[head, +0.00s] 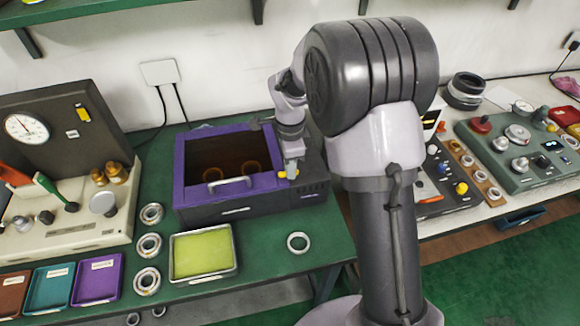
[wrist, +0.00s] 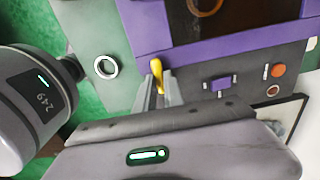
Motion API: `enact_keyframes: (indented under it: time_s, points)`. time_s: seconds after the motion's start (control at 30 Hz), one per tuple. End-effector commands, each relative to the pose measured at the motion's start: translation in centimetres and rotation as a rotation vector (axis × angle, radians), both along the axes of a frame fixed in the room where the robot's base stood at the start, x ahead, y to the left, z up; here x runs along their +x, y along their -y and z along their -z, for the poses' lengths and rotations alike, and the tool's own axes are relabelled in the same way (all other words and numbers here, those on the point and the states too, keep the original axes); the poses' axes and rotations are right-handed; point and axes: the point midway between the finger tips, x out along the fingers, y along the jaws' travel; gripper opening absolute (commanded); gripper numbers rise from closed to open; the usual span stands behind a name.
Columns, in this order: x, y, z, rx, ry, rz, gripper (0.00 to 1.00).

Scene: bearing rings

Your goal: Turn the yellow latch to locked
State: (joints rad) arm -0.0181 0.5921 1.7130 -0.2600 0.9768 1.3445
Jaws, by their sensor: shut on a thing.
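The yellow latch (wrist: 157,76) sits at the front edge of a purple-framed box, and its yellow end shows between my fingertips in the wrist view. My gripper (wrist: 159,88) is shut on it. In the head view a bit of the latch (head: 282,175) shows beside my gripper (head: 290,172), at the box's right front corner. The purple-framed box (head: 180,165) has a dark window lid with rings visible inside. My fingers partly cover the latch, and I cannot tell its exact angle.
A bearing ring (head: 298,243) lies on the green table right of a tray with a yellow-green mat (head: 232,262). Several rings stand in a column left of the tray. A gauge machine (head: 60,235) stands at the left. A control panel (head: 520,150) is at the right.

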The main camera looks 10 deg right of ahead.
Motion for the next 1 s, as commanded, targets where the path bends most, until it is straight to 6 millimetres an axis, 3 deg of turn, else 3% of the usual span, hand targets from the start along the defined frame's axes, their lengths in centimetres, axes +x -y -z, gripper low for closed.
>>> enact_keyframes:
  time_s: [0.1,0.13,0.2,0.23,0.57,0.67,1.0]
  points:
    - [0.1,0.0,-0.1,0.0,0.003,0.001,0.0]
    - [0.1,0.0,-0.1,0.0,0.003,0.001,0.18]
    - [0.1,0.0,-0.1,0.0,0.002,0.001,0.32]
    - [0.1,0.0,-0.1,0.0,0.002,0.001,0.35]
    - [0.0,0.0,-0.5,0.0,0.001,0.0,0.35]
    - [0.1,0.0,-2.6,0.001,0.004,0.001,0.35]
    - [0.1,0.0,-13.8,0.0,0.004,0.001,0.35]
